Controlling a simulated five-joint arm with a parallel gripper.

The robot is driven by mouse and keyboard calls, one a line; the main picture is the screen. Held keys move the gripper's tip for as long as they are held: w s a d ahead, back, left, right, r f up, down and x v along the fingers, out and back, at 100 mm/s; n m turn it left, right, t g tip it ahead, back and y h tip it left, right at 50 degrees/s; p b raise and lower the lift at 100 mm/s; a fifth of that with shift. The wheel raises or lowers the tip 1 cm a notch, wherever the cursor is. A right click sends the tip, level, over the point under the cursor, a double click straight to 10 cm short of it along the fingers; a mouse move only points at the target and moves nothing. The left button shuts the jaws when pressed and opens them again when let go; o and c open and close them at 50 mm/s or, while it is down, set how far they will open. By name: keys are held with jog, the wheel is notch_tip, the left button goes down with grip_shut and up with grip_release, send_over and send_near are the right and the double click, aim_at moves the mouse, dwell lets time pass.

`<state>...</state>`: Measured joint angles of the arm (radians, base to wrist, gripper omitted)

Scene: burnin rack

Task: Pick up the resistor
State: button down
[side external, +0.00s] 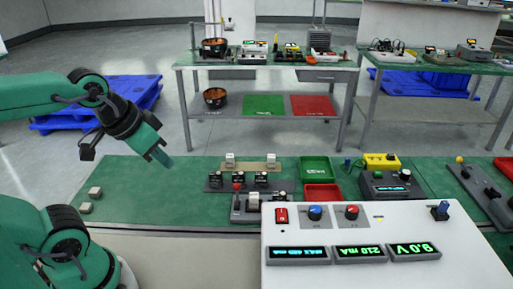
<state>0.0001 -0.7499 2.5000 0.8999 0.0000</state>
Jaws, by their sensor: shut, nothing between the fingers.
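My gripper (162,156) is shut and empty, in the air above the left part of the green mat (150,200). Two small pale blocks (95,192) lie loose on the mat below and to the left of it, one behind the other; they look like resistors, but they are too small to be sure. More pale blocks (230,159) of similar look sit on a tan strip in the rack at mid-mat. My gripper touches none of them.
A black rack (214,182) with dark holders stands mid-mat. Right of it are a green tray (315,169) and a red tray (322,194). A white instrument panel (450,262) with lit displays fills the front right. The mat between the loose blocks and the rack is clear.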

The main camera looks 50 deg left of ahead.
jog(key=c, duration=1.4)
grip_release()
jog(key=shift+c, duration=0.2)
jog(key=n+g, duration=0.5)
jog(key=n, duration=0.4)
send_over(254, 194)
jog(key=f, duration=1.3)
jog(key=shift+s+d+f, duration=0.1)
jog(key=shift+s+f, duration=0.05)
jog(key=shift+s, duration=0.2)
jog(key=shift+w+d+f+g, duration=0.1)
jog(key=shift+w+f+g, duration=0.2)
jog(key=shift+f, duration=4.05)
